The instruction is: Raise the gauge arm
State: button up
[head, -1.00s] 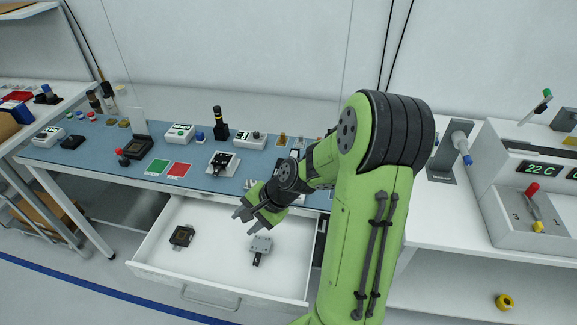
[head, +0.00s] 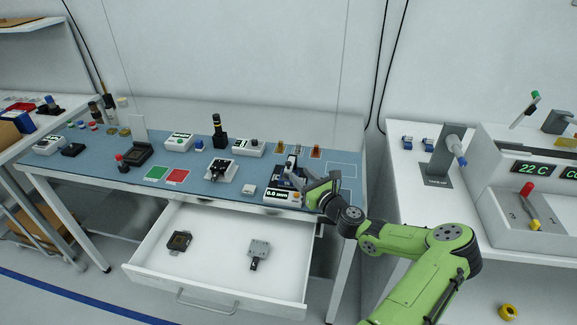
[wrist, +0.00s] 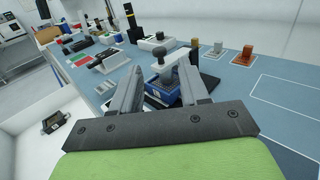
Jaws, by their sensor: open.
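The gauge (head: 282,196) stands at the front right of the blue mat, with a "0.0 mm" display on its front. Its grey gauge arm (head: 291,163) rises above the dark body. In the wrist view the gauge arm, with a round grey end (wrist: 169,55), shows beyond and between my fingertips, over a blue block (wrist: 162,96). My gripper (head: 306,181) is open and empty, at the right side of the gauge. It also shows in the wrist view (wrist: 160,76). The fingers hide part of the gauge, and I cannot tell whether they touch it.
An open white drawer (head: 150,262) below holds a dark square part (head: 179,241) and a grey part (head: 259,248). A white card-like block (head: 221,170) with a black clamp stands left of the gauge. Small orange and grey pieces (head: 316,152) stand behind.

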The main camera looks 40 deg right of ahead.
aim_at(290, 165)
jog(key=w, duration=0.5)
jog(key=w+d, duration=0.1)
jog(key=w, duration=0.1)
jog(key=shift+w+b, duration=0.35)
jog(key=shift+w, duration=0.05)
grip_shut()
